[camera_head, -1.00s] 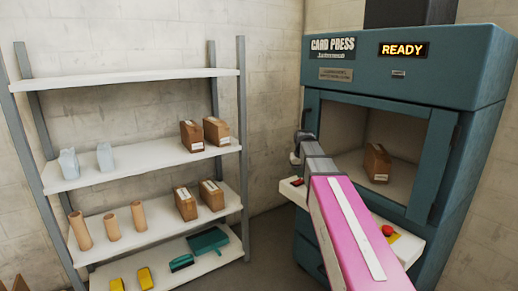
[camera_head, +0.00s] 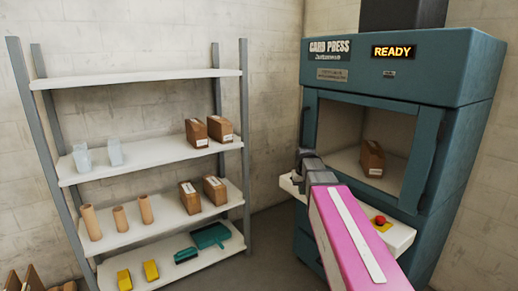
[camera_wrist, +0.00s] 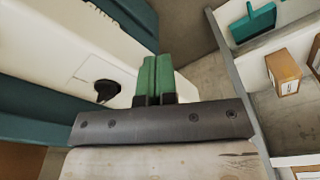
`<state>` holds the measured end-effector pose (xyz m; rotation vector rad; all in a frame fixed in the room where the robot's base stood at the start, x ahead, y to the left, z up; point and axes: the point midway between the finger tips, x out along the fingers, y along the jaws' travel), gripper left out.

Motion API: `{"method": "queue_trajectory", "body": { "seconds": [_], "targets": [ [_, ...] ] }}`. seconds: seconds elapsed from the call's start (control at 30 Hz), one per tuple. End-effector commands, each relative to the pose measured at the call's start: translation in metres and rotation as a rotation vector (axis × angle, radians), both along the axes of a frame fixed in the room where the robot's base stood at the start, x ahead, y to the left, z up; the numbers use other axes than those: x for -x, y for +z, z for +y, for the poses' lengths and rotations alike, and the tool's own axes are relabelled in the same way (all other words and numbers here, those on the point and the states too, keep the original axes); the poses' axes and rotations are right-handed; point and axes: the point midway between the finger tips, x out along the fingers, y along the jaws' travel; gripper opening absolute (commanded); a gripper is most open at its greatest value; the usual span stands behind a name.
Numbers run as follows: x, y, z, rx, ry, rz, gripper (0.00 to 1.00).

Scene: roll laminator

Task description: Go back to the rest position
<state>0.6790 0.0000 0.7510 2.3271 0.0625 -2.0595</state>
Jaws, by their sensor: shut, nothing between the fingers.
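My gripper (camera_head: 303,157) is at the far end of my pink arm, in front of the left part of the press's white ledge. In the wrist view its green fingers (camera_wrist: 153,78) are together with nothing between them. The teal card press (camera_head: 421,71) stands at the right with its READY display lit. A brown box (camera_head: 372,158) with a white label stands inside the open chamber, apart from my gripper. My arm hides part of the ledge and the press front.
A shelf rack (camera_head: 140,78) at the left holds brown boxes, tan cylinders, pale bottles and yellow and teal items. The white ledge (camera_head: 398,236) juts out with a red button (camera_head: 380,220). A black knob (camera_wrist: 105,90) on it is near my fingers. Floor shows between rack and press.

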Motion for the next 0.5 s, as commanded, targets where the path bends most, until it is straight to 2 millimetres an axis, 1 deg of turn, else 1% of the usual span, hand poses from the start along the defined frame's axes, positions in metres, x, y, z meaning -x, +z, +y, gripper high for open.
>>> {"method": "queue_trajectory", "body": {
  "seconds": [0.03, 0.17, 0.27, 0.4, 0.47, 0.5],
  "targets": [
    [0.011, -0.01, 0.0, 0.0, -0.002, 0.006, 0.0],
    [0.033, -0.036, 0.0, 0.0, -0.008, 0.021, 0.0],
    [0.059, -0.063, 0.0, 0.001, -0.014, 0.036, 0.0],
    [0.104, -0.104, 0.0, 0.002, -0.027, 0.063, 0.0],
    [0.123, -0.12, 0.0, 0.002, -0.031, 0.073, 0.0],
    [0.136, -0.13, 0.0, 0.003, -0.034, 0.081, 0.0]
  ]
}}
